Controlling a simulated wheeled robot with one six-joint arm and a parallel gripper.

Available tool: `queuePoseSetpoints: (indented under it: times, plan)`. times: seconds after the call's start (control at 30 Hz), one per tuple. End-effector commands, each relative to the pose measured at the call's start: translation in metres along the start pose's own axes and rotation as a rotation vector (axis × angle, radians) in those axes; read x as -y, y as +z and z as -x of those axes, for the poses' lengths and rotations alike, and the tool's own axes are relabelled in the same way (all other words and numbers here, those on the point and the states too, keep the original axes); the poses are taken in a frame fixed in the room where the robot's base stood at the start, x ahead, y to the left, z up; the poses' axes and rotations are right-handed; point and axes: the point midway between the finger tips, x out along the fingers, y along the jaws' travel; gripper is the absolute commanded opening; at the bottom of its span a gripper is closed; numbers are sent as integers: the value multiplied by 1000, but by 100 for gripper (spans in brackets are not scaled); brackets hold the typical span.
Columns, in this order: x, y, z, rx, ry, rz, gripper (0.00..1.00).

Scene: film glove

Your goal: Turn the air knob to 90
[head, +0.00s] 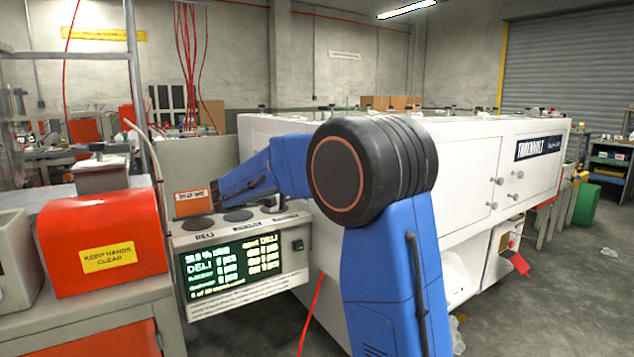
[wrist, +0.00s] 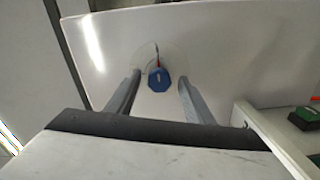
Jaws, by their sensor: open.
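A blue many-sided knob (wrist: 158,79) with a small white mark sits on a pale round dial (wrist: 142,66) on a white panel in the wrist view. A thin red pointer stands at the knob's upper edge. No readable number or label shows on the dial, so I cannot tell its setting. My gripper (wrist: 159,77) is open, with one grey finger on each side of the knob. Gaps show between the fingers and the knob; whether the tips touch the panel is unclear. In the head view my blue arm hides the knob, and the fingers cannot be made out.
A console with a green-text screen (head: 233,266) and dark round pads stands left of my arm. A red guard box (head: 104,243) is farther left. A long white machine (head: 480,165) fills the right. A green button (wrist: 304,118) is at the wrist view's right edge.

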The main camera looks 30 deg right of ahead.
Motion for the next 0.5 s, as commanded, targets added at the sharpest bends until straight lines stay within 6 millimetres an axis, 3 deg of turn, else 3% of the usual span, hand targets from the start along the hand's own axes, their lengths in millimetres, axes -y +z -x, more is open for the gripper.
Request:
queuePoseSetpoints:
  times: [0.3,0.5]
  plan:
    - [1,0,62,-4,-1,1,48]
    - [0,0,90,-1,0,0,48]
